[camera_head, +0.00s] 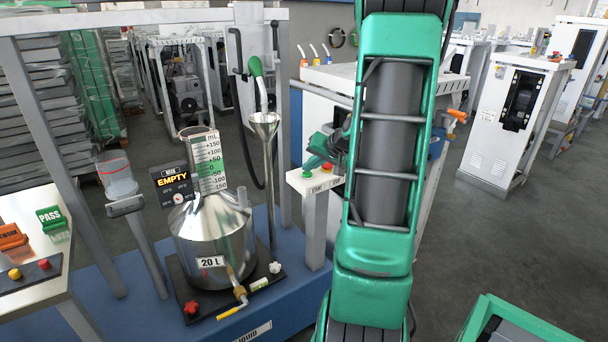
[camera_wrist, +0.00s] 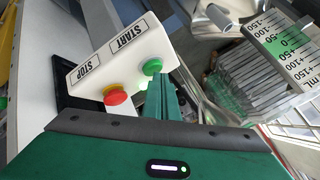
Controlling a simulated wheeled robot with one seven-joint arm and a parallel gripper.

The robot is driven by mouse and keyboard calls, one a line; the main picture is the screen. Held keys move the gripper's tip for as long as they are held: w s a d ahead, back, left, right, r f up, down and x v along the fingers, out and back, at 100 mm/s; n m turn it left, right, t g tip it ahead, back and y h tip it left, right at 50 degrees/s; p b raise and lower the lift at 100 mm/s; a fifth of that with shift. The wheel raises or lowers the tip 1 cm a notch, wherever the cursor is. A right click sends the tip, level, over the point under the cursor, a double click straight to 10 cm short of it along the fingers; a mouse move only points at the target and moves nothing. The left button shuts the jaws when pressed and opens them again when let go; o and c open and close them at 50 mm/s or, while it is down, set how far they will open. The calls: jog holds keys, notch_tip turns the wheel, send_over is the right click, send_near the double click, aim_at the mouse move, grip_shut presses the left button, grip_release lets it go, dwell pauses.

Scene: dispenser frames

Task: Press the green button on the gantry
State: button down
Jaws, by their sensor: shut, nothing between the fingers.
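A white button box (camera_wrist: 118,50) has a green button (camera_wrist: 152,66) by the START label and a red button on a yellow base (camera_wrist: 114,96) by the STOP label. In the head view the box (camera_head: 316,185) sits on a white post of the gantry, with the green button (camera_head: 307,174) at its left. My gripper (camera_wrist: 162,80) is shut and empty, and its green fingers point at the green button. The fingertips are right beside the green button; I cannot tell whether they touch it. In the head view my gripper (camera_head: 316,162) is just above the box.
A steel 20 L vessel (camera_head: 213,240) with a scale and an EMPTY display (camera_head: 172,181) stands on the blue base (camera_head: 130,270) left of the box. A steel funnel (camera_head: 265,125) stands between them. The white gantry frame (camera_head: 150,17) surrounds this area.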

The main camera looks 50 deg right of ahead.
aim_at(310, 174)
dwell(0.5)
jog(key=shift+r, duration=0.8)
jog(key=shift+r, duration=2.55)
jog(key=s+a+f+n+g, duration=0.2)
jog(key=s+a+g, duration=0.2)
jog(key=s+a, duration=0.8)
jog(key=s+a+f+n+g+y, duration=0.1)
jog(key=s+a+g, duration=0.4)
jog(key=s+a, duration=0.8)
jog(key=shift+s+f+n, duration=0.55)
jog(key=shift+n, duration=0.05)
